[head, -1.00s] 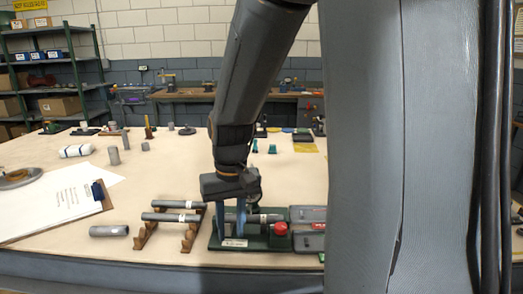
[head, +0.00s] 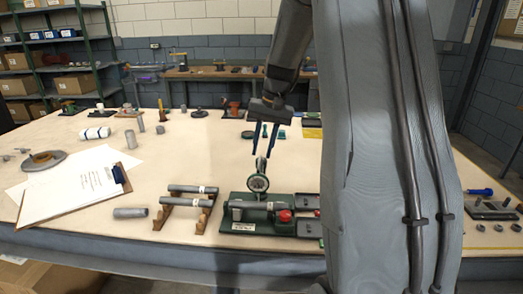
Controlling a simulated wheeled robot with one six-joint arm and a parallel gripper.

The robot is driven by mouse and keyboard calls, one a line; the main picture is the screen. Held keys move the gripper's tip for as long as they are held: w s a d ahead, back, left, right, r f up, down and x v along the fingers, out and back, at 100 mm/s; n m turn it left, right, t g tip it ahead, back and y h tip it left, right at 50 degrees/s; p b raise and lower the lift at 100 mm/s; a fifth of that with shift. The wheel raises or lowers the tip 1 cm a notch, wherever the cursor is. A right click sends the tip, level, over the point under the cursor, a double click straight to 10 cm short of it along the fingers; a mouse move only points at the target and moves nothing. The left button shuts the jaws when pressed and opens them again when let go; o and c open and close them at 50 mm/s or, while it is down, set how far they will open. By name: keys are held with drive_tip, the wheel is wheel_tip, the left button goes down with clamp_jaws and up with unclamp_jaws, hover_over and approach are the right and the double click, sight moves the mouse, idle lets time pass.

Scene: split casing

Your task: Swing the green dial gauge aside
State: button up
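The green dial gauge (head: 259,183) has a round pale face and a green upper part. It stands upright over the grey cylinder (head: 252,206) lying in the green fixture (head: 226,212) near the table's front edge. My gripper (head: 262,156) points down just above the gauge. Its two dark fingers are apart, with the tips close to the gauge's top. I cannot tell whether they touch it. A red knob (head: 285,215) sits at the fixture's right end.
A wooden rack (head: 203,215) with grey tubes stands left of the fixture, and a loose tube (head: 130,212) lies further left. Grey trays (head: 308,228) adjoin it on the right. A clipboard (head: 92,183) lies at the left. My arm hides part of the right side.

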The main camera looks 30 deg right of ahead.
drive_tip(key=shift+w+a+f, duration=0.1)
drive_tip(key=shift+a+f, duration=0.05)
drive_tip(key=shift+f, duration=0.7)
clamp_jaws()
drive_tip(key=shift+w, duration=0.1)
idle(0.6)
